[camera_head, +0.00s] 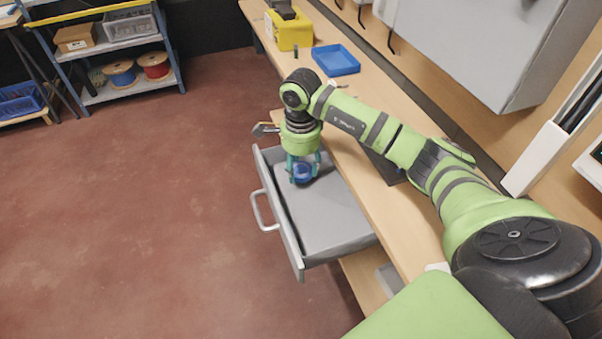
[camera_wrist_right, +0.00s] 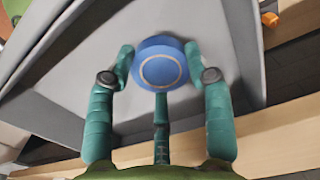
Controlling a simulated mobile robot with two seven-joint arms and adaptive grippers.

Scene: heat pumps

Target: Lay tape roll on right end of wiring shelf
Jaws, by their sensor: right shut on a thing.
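The tape roll (camera_wrist_right: 158,68) is blue, with a pale ring on its face. My right gripper (camera_head: 302,176) is over the open grey drawer, with its teal fingers shut on the tape roll (camera_head: 302,172). In the right wrist view the fingers of the gripper (camera_wrist_right: 160,75) touch the roll on both sides, and a third finger lies below it. I cannot tell whether the roll still touches the drawer floor. A blue and grey shelf unit (camera_head: 121,46) stands at the upper left; I cannot tell if it is the wiring shelf. My left gripper is not in view.
The grey drawer (camera_head: 335,217) is pulled out from under the wooden workbench (camera_head: 385,108). On the bench are a blue tray (camera_head: 336,60) and a yellow box (camera_head: 289,30). The shelf unit holds a blue spool (camera_head: 119,73) and a red spool (camera_head: 154,65). The red floor between is clear.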

